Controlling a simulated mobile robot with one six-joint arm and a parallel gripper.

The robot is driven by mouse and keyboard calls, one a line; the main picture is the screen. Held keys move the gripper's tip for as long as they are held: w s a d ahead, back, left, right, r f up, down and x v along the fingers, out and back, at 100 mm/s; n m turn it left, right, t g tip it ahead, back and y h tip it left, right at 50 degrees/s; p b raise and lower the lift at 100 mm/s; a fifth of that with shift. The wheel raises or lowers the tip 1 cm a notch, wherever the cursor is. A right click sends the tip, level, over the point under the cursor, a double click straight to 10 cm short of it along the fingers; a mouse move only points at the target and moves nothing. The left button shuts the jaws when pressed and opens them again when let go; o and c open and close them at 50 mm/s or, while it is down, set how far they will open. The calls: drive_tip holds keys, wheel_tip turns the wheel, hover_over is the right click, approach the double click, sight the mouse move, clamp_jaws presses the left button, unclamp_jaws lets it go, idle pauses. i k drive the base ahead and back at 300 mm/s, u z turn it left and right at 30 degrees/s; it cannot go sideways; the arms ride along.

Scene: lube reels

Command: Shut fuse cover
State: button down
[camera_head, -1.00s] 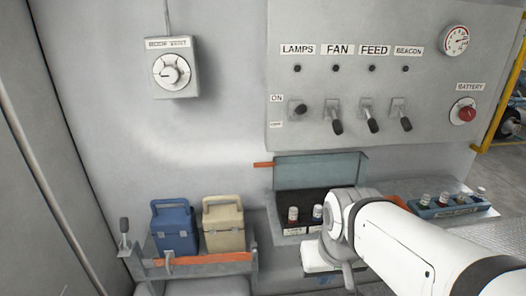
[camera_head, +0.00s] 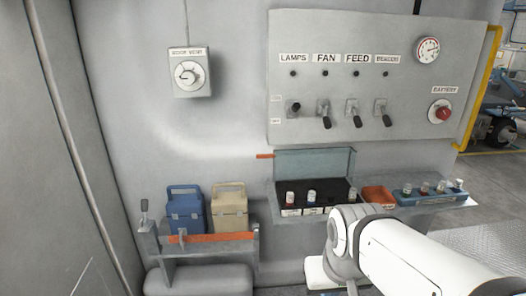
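The fuse cover (camera_head: 314,163) is a grey-green, see-through lid, raised up against the wall at the back of the fuse box. An orange tab (camera_head: 265,156) sticks out from its upper left side. The open fuse box (camera_head: 262,189) below it has a dark inside, with several small capped fuses along its front. My gripper's fingers cannot be seen.
An orange tray (camera_head: 379,197) and a blue rack (camera_head: 432,198) of small bottles are right of the box. A blue case (camera_head: 185,212) and a beige case (camera_head: 231,209) stand left behind an orange bar (camera_head: 205,238). A switch panel (camera_head: 340,80) is above.

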sight(274, 156)
drive_tip(key=u, duration=0.15)
drive_tip(key=i, duration=0.95)
drive_tip(key=z, duration=0.1)
